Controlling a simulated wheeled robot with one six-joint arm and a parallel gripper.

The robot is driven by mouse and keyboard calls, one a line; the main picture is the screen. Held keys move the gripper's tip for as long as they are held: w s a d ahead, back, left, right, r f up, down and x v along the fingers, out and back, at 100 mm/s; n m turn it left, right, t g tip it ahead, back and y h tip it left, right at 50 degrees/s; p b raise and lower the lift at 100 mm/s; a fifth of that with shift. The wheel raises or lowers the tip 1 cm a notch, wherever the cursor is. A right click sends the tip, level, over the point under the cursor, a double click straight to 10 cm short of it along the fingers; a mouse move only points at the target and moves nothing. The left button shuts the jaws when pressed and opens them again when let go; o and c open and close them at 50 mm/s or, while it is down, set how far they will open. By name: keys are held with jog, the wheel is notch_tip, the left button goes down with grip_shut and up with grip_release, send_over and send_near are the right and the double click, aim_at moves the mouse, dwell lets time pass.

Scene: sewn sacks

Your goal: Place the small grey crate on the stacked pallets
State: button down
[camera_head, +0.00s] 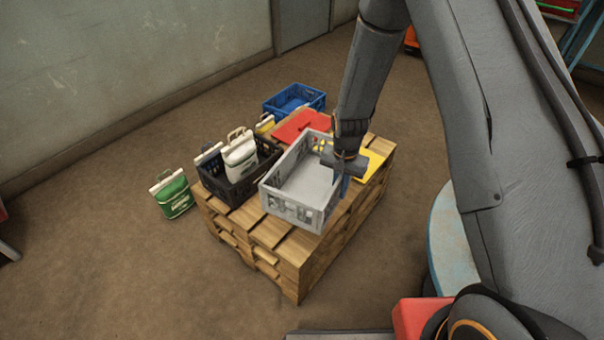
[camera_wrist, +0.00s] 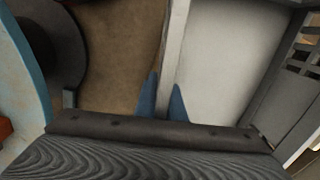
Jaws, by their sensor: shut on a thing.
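The small grey crate (camera_head: 274,201) is over the near part of the stacked wooden pallets (camera_head: 290,265) in the head view. It is empty and roughly level. I cannot tell whether its base touches the pallet boards. My gripper (camera_head: 344,188) is at the crate's right side, shut on that wall. In the wrist view the blue fingertips (camera_wrist: 162,100) sit on either side of the wall of the crate (camera_wrist: 215,60), with its pale floor to the right and brown ground to the left.
A black crate (camera_head: 222,188) with sewn sacks (camera_head: 240,158) stands on the pallets to the left. A green sack (camera_head: 173,196) and a blue crate (camera_head: 292,99) are off to the sides. The front pallet boards are bare.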

jog(key=shift+w+a+f+m+b, duration=0.4)
jog(key=shift+a+f+b, duration=0.2)
jog(key=shift+f, duration=2.3)
jog(key=shift+w+a+f+m+b, duration=0.35)
jog(key=shift+w+a+f+b, duration=0.25)
jog(key=shift+f, duration=2.3)
jog(key=shift+w+a+f+m+b, duration=0.45)
jog(key=shift+f+b, duration=0.3)
jog(key=shift+f, duration=2.15)
jog(key=shift+s+f, duration=0.15)
jog(key=c, duration=1.8)
grip_release()
jog(key=shift+c, duration=0.2)
